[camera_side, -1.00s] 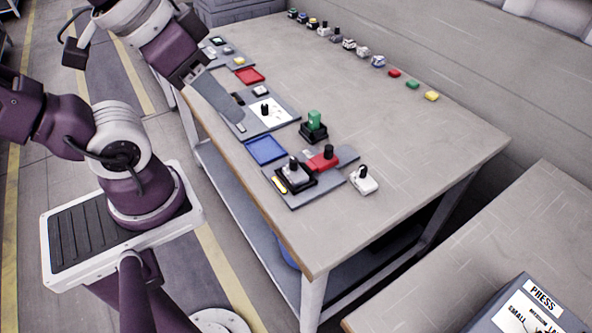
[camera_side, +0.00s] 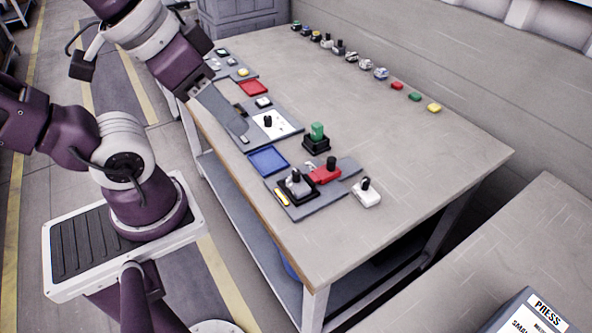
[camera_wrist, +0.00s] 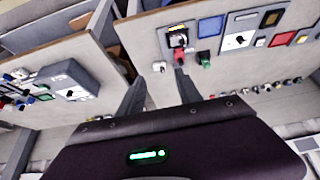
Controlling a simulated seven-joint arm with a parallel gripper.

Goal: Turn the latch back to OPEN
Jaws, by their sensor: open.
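No OPEN lettering is readable, so I cannot tell for sure which part is the latch. A red piece with a black knob (camera_side: 325,174) sits at the grey fixture plate (camera_side: 301,211) near the table's front end. A white panel with a black knob (camera_side: 277,128) lies farther back; it also shows in the wrist view (camera_wrist: 238,41). My gripper (camera_wrist: 157,90) is open and empty, its two fingers apart. In the side view my arm's end is over the table's left edge, and its fingertips are hard to separate from the grey plate there.
A blue tray (camera_side: 268,160), a red tray (camera_side: 253,88), a green-topped block (camera_side: 317,133) and a white block with a black knob (camera_side: 366,193) stand nearby. Several small parts line the far edge. The table's right middle is clear. A PRESS box (camera_side: 530,313) is at lower right.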

